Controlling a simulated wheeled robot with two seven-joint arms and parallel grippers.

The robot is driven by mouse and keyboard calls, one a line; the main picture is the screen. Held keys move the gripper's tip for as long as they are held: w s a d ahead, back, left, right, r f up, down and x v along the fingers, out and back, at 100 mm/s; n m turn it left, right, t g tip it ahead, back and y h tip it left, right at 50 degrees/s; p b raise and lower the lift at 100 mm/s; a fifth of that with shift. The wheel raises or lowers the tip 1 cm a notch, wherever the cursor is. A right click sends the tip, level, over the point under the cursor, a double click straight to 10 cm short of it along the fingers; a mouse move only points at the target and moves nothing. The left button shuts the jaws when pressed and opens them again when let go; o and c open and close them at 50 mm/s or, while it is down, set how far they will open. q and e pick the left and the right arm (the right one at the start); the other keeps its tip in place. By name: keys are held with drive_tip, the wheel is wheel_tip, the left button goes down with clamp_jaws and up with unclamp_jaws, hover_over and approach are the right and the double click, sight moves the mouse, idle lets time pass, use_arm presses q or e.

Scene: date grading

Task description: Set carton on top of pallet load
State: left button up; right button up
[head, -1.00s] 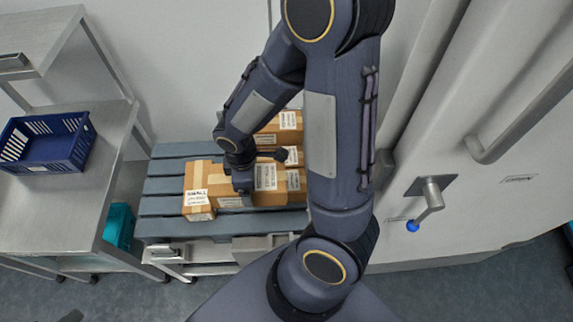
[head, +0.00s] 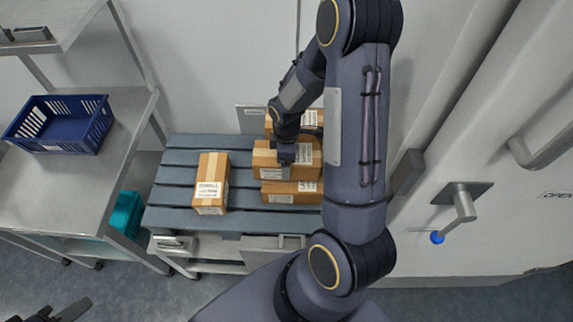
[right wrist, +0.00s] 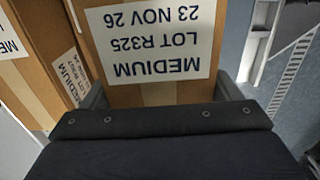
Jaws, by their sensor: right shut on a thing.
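My right gripper (head: 285,158) is shut on a brown taped carton (head: 265,160), which sits level over the right part of the pallet load. In the right wrist view the held carton (right wrist: 150,92) shows an upside-down MEDIUM label. Another carton (head: 280,197) shows just below it in front, and one more (head: 275,124) behind. I cannot tell whether the held carton touches the one beneath. A SMALL carton (head: 211,183) stands apart on the left of the slatted grey-blue pallet (head: 170,198). My left gripper (head: 68,310) is barely in view at the bottom left.
A steel table (head: 60,195) at left carries an empty-looking blue crate (head: 62,138), with a teal bin (head: 127,213) below. Pallet slats around the SMALL carton are bare. My right arm hides the pallet's right end.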

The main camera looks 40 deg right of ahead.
drive_tip(key=shift+f+b, duration=0.6)
drive_tip(key=shift+f, duration=0.85)
drive_tip(key=shift+f, duration=0.1)
drive_tip(key=shift+f, duration=0.15)
drive_tip(key=o, duration=1.3)
drive_tip(key=shift+r, duration=0.2)
wheel_tip(320, 180, up, 12)
drive_tip(key=p, duration=0.9)
drive_tip(key=shift+r, duration=0.1)
